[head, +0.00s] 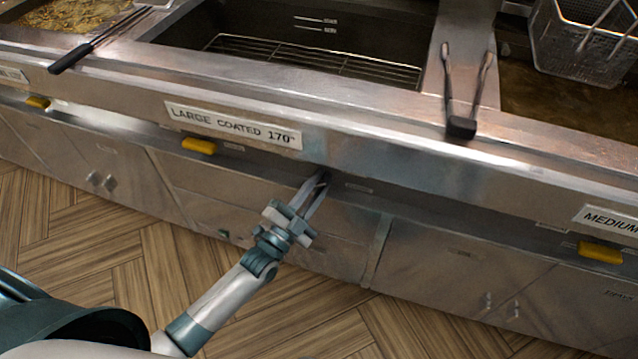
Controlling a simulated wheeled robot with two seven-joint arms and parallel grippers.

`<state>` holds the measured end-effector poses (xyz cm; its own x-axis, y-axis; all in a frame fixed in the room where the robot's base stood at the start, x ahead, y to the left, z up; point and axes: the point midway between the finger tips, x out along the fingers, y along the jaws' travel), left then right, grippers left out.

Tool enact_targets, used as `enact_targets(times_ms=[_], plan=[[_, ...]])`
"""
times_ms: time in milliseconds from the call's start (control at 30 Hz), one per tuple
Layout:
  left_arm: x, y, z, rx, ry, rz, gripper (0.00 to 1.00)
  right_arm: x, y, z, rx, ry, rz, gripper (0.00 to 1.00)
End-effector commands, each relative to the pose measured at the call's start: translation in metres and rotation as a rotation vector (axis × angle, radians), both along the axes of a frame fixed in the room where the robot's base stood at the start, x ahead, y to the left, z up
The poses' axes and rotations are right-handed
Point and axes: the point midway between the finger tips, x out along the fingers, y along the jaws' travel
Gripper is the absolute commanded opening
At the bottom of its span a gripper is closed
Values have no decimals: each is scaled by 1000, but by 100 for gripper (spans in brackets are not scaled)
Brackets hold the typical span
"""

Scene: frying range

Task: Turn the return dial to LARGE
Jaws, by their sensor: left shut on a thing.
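My left gripper (319,182) reaches up to the front panel of the fryer, below and right of the sign "LARGE COATED 170°" (232,125). Its fingers are shut on a small dark knob (325,174), which looks like the return dial. The fingers hide most of the knob, and I cannot read its setting or any marks around it. My right gripper is not in view.
Yellow handles (198,146) stick out of the panel on the left and right (600,251). An empty vat (300,40) with a rack lies behind the steel ledge. Tongs (462,126) and a wire basket (580,45) are at the right. The wood floor (130,270) is clear.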

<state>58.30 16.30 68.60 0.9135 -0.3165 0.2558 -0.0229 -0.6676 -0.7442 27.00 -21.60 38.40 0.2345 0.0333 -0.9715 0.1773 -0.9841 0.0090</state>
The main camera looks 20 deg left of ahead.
Motion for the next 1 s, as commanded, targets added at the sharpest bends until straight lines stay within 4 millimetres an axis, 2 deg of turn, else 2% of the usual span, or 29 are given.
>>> enact_targets(times_ms=[267,600,733,1000], plan=[[0,0,-2,-134,6,1,0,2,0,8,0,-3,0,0],[0,1,-1,-420,15,2,0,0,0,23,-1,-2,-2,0],[0,1,0,-537,19,2,0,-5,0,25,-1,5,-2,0],[0,2,0,-733,27,2,0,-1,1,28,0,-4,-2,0]])
